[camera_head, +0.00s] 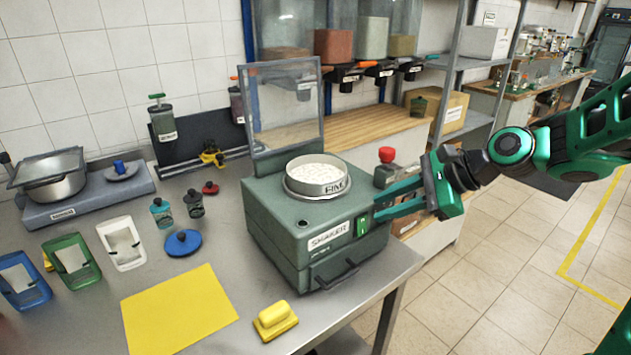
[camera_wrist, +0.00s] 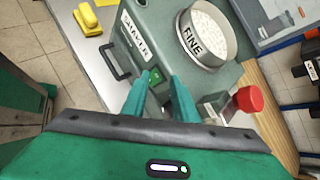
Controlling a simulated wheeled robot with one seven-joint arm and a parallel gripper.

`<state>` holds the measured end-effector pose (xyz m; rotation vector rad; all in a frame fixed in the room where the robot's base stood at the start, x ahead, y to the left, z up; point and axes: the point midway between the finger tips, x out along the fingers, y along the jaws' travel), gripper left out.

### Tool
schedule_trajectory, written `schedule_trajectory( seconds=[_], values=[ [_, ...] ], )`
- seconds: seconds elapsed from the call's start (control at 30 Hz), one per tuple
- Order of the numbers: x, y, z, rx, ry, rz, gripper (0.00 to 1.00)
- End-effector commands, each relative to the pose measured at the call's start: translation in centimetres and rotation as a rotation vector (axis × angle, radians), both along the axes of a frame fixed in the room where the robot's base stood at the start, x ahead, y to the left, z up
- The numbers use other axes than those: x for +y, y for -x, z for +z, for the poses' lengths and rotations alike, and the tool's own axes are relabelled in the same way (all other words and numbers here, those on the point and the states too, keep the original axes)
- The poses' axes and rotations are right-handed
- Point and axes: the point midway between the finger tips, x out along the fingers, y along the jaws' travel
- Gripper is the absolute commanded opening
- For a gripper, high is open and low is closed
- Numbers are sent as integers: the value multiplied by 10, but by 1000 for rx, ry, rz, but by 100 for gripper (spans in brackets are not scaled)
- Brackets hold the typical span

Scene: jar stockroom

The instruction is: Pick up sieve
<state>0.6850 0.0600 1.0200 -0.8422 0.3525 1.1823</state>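The sieve (camera_head: 317,177) is a round metal ring labelled FINE, filled with white grains. It sits on top of the green shaker machine (camera_head: 285,232), whose clear lid (camera_head: 286,104) stands raised behind it. In the wrist view the sieve (camera_wrist: 207,36) is at the upper right, beyond my fingers. My gripper (camera_head: 376,206) is at the right side of the shaker, lower than the sieve, with its fingers pointing at the machine's front near the green switch (camera_head: 362,225). In the wrist view my gripper (camera_wrist: 157,88) has two fingers apart with a gap and nothing between them.
A red-topped knob (camera_head: 387,155) stands just behind my gripper. On the table are a yellow mat (camera_head: 179,308), a yellow block (camera_head: 275,320), a blue lid (camera_head: 183,243), small bottles and a scale with a pan (camera_head: 52,186). The floor at right is clear.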

Motion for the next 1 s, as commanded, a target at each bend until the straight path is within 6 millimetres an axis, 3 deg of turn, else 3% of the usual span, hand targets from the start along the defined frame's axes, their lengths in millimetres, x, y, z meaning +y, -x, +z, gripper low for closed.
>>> schedule_trajectory(
  seconds=[0.13,0.37,0.73,1.0],
  values=[
    [37,-17,29,127,-273,-92,26],
    [60,-26,57,258,-493,-150,26],
    [102,-43,45,275,-514,-154,26],
    [114,-48,39,273,-513,-155,26]
  ],
)
